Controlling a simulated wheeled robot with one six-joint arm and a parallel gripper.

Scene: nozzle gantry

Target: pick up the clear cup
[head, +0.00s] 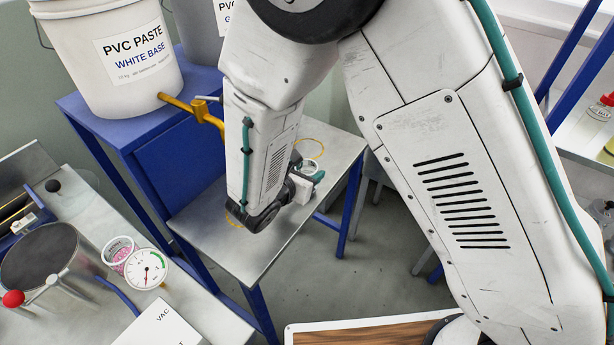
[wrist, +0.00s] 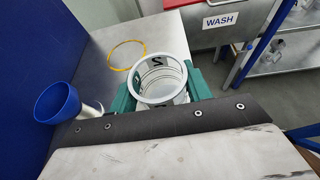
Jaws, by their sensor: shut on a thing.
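The clear cup (wrist: 160,82) shows in the wrist view with a white rim and dark markings on its wall. My gripper (wrist: 160,88) has a teal finger on each side of the cup and is shut on it. The cup's lower part is hidden behind my wrist. In the head view the cup (head: 308,168) shows small at the end of my arm, above the metal table. Whether its base touches the table cannot be told.
A yellow ring (wrist: 127,55) marks the metal table (wrist: 105,40) beside the cup. A blue funnel (wrist: 58,103) stands to the left. A white PVC paste bucket (head: 108,60) sits on a blue stand. A gauge (head: 146,268) and pink-filled cup (head: 118,252) are at lower left.

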